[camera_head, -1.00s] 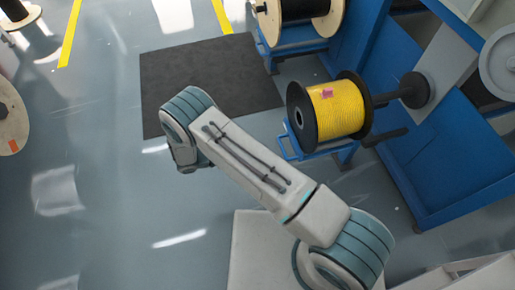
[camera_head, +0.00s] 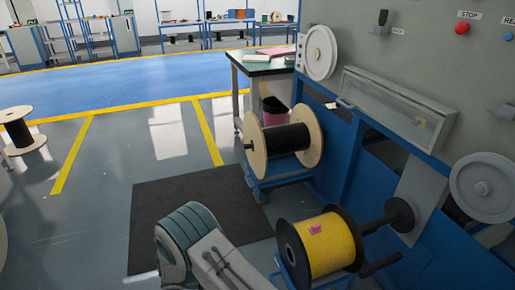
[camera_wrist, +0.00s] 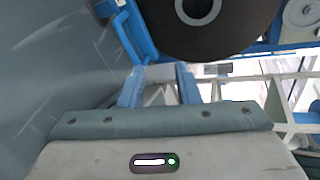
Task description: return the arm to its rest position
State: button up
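My gripper (camera_wrist: 159,88) shows in the wrist view. Two pale blue fingers stand apart above a grey-green bar, with no object held between them. It looks open and empty. In the head view, only my bent grey and teal arm shows at the bottom edge; the gripper itself is not visible there. A black-flanged spool of yellow cable (camera_head: 330,245) with a pink mark on it stands just right of the arm. A dark round flange (camera_wrist: 208,28) appears beyond the gripper in the wrist view, with a blue frame (camera_wrist: 133,32) beside it.
A wooden reel of black cable (camera_head: 285,139) sits on a blue stand behind the yellow spool. A grey and blue machine (camera_head: 400,130) fills the right side. A dark mat (camera_head: 165,205) lies on the floor. Open floor extends left, with a small reel (camera_head: 20,130) there.

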jog(key=s+d+r+m+g+y+p, duration=0.15)
jog(key=d+r+m+p, duration=0.35)
jog(key=r, duration=0.6)
jog(key=d+r+m+g+y+p, duration=0.25)
jog(key=r+m, duration=0.45)
jog(key=r, duration=0.4)
jog(key=d+r+m+g+y+p, duration=0.1)
jog(key=d+r+m+y+p, duration=0.35)
jog(key=r, duration=0.65)
jog(key=s+d+r+m+t+y+p, duration=0.1)
jog(key=s+d+r+m+p, duration=0.1)
jog(key=r+m, duration=0.4)
jog(key=s+d+r+m+t+y+p, duration=0.2)
jog(key=s+r+m+p, duration=0.3)
jog(key=r, duration=0.4)
jog(key=s+d+r+m+t+y+p, duration=0.1)
jog(key=s+d+r+m+p, duration=0.3)
jog(key=r+m, duration=0.4)
jog(key=shift+s+d+r+m+t+y, duration=0.2)
jog(key=shift+s+m+t+y, duration=0.2)
jog(key=shift+s+y, duration=0.3)
jog(key=shift+a, duration=0.1)
